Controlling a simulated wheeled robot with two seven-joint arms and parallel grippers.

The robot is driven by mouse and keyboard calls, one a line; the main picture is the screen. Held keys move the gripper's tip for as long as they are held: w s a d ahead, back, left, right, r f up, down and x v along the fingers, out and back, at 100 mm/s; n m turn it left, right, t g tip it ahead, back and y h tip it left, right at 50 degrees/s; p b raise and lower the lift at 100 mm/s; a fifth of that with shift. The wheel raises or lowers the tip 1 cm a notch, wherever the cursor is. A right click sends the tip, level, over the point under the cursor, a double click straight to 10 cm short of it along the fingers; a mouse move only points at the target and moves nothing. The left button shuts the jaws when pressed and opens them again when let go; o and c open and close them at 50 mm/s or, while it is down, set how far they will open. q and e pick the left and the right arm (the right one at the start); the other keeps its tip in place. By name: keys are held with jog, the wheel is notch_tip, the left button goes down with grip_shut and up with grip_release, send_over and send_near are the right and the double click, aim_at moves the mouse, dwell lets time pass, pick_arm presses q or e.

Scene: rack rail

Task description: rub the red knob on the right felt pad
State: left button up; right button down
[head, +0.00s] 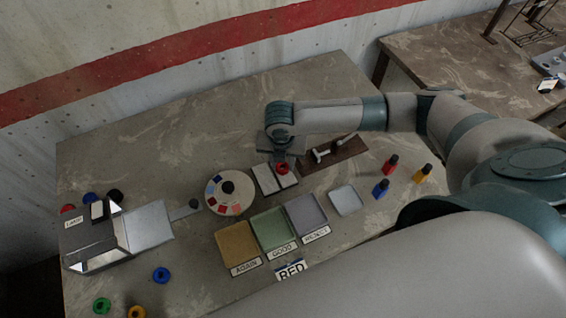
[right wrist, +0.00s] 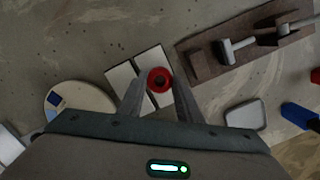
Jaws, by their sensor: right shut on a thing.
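The red knob (head: 282,168) is a small red ring with a dark centre. My right gripper (head: 282,160) is shut on it; the right wrist view shows the knob (right wrist: 159,79) between the two fingertips (right wrist: 159,86). Two pale felt pads lie side by side below. The knob is over the right felt pad (head: 289,181), which also shows in the right wrist view (right wrist: 153,60). The left felt pad (head: 265,180) is bare. I cannot tell whether the knob touches the right pad. My left gripper is not in view.
A round disc with colour patches (head: 214,203) is on the left. Labelled trays, including a green one (head: 272,231), and a small pale tray (head: 346,200) lie in front. Small bottles stand farther right.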

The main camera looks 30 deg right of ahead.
jog(key=shift+w, duration=0.5)
jog(key=shift+w, duration=0.15)
jog(key=shift+w+d, duration=0.1)
jog(key=shift+w, duration=0.5)
jog(key=shift+s, duration=0.1)
jog(key=shift+s, duration=0.7)
jog(key=shift+s+f, duration=0.1)
jog(key=shift+s, duration=0.05)
jog(key=shift+s, duration=0.55)
jog(key=shift+s, duration=0.1)
jog(key=shift+s, duration=0.6)
